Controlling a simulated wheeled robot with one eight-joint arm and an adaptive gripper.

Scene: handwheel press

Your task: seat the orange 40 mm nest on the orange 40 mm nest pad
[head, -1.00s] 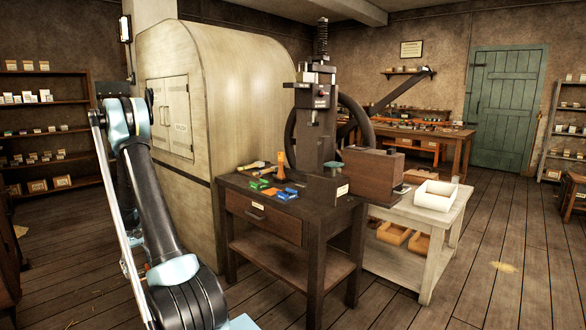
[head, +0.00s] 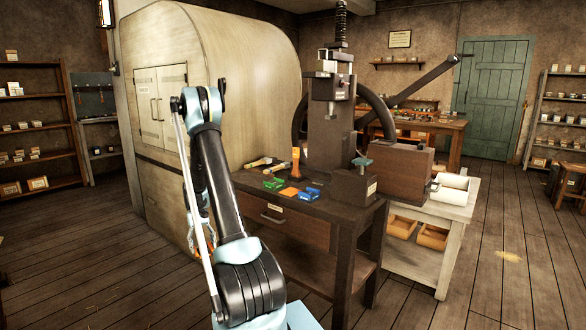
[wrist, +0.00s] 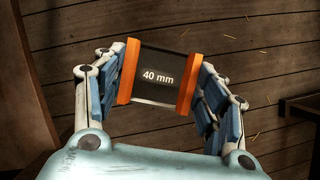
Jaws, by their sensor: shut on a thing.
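The orange 40 mm nest (wrist: 153,92) is a dark block with orange end plates and a white "40 mm" label. In the wrist view my gripper (wrist: 158,72) is shut on it, with one finger at each orange end. The nest is held in the air, with plank floor behind it. In the head view my gripper is mostly hidden behind my arm. A small orange patch (head: 290,191), which looks like the orange nest pad, lies on the dark press bench between green and blue pieces, right of my arm. It is too small to read any marking.
The green piece (head: 273,183) and blue piece (head: 308,194) flank the orange patch closely. An orange upright object (head: 295,160) stands behind. The press column (head: 328,135) rises at the right. A large pale cabinet (head: 230,80) stands behind my arm. Floor is clear at front left.

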